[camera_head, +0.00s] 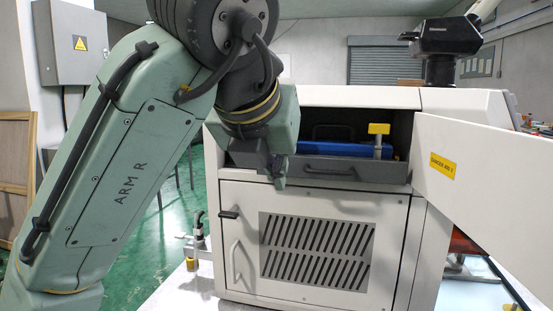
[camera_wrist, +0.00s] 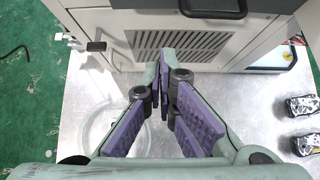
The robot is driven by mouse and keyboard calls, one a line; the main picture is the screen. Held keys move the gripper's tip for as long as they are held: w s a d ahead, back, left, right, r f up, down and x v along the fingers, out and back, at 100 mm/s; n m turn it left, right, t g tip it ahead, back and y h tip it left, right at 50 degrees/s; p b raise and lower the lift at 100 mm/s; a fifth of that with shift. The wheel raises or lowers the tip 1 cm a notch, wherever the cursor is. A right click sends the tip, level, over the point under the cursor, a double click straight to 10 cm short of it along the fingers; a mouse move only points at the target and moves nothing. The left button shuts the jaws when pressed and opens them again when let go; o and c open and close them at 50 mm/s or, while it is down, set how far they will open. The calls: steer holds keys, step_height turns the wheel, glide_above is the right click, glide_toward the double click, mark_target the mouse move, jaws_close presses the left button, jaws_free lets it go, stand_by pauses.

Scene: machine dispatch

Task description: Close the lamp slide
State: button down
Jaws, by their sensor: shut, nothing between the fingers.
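The lamp slide (camera_head: 345,180) is a dark grey drawer with a bar handle, in the upper opening of the white machine. It stands out a little from the front. A blue part (camera_head: 335,134) and a post with a yellow top (camera_head: 379,129) show in or behind it. The slide's black handle (camera_wrist: 212,9) is at the top of the wrist view. My gripper (camera_head: 279,182) is shut and empty, pointing down in front of the slide's left part. In the wrist view, my gripper's fingertips (camera_wrist: 163,58) meet below and left of the handle; contact with the slide cannot be told.
A white door (camera_head: 485,190) with a yellow label stands open on the right. Below the slide is a closed vented panel (camera_head: 316,245) with a handle. Black devices (camera_wrist: 303,105) lie on the pale table (camera_wrist: 255,115) at right. A clear round dish-like shape (camera_wrist: 105,125) lies left.

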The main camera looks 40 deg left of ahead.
mark_target(293, 169)
steer(key=w+a+f+p, duration=0.2)
steer(key=w+a+f, duration=0.1)
steer(key=w, duration=0.4)
steer(key=shift+x, duration=0.8)
steer(key=shift+a, duration=0.1)
steer(key=w, duration=0.1)
steer(key=w+a+p, duration=0.1)
steer(key=w+p, duration=0.1)
steer(key=shift+w+a+r, duration=0.1)
steer(key=shift+a, duration=0.2)
steer(key=shift+w+a+f, duration=0.2)
steer(key=shift+w, duration=0.2)
steer(key=shift+s+d, duration=0.1)
